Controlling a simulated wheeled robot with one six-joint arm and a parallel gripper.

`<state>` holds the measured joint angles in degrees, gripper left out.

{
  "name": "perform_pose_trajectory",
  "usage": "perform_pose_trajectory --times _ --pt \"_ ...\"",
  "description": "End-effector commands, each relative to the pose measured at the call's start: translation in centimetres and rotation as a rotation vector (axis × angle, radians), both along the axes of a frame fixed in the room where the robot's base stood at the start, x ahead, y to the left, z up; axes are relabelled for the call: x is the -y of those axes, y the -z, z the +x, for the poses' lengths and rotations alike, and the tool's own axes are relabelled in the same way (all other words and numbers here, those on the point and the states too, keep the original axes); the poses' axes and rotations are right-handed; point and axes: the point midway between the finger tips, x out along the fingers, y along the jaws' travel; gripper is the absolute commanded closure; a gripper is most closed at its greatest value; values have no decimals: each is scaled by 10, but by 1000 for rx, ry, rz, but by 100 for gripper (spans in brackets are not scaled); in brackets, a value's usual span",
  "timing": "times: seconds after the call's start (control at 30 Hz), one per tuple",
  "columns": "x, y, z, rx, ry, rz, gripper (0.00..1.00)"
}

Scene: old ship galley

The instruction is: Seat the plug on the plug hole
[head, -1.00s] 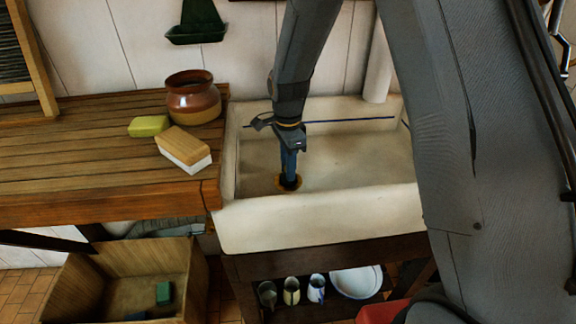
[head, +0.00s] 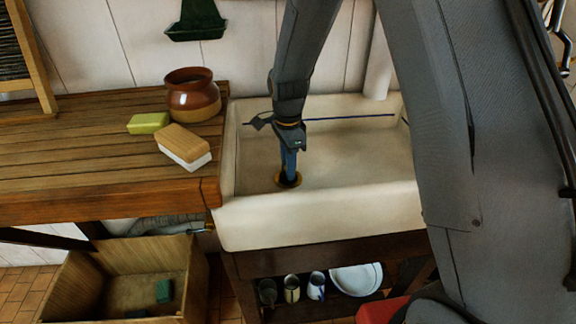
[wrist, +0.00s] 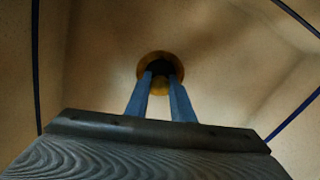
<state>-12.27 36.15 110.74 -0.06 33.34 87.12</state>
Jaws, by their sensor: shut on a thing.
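The plug hole is a brass-rimmed opening (head: 280,184) in the floor of the pale sink (head: 350,211), near its left front. My gripper (head: 289,176) points down over it, its two blue fingers reaching to the rim. In the wrist view the fingertips (wrist: 162,77) are close together above the brass ring (wrist: 143,66). They are shut on the plug, a dark shape (wrist: 160,68) between and beyond the tips, inside the ring. The fingers hide much of the plug, and I cannot tell whether it is fully down in the hole.
A blue line (head: 350,119) runs along the sink's back. The wooden counter (head: 80,160) on the left holds a brown pot (head: 193,97), a green soap (head: 148,123) and a brush (head: 184,146). A wooden crate (head: 85,285) and cups (head: 292,287) are below. The sink's right floor is clear.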

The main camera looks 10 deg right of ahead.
Motion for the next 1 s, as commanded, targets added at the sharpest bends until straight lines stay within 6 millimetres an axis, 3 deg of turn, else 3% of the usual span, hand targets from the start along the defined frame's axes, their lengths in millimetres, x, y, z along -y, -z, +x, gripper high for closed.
perform_pose_trajectory --times 0.8,0.83,0.93,1.0 --pt "0 11 0 1 0 0 100" --pt "0 11 0 1 0 0 74" --pt "0 11 0 1 0 0 57" --pt "0 11 0 1 0 0 57"
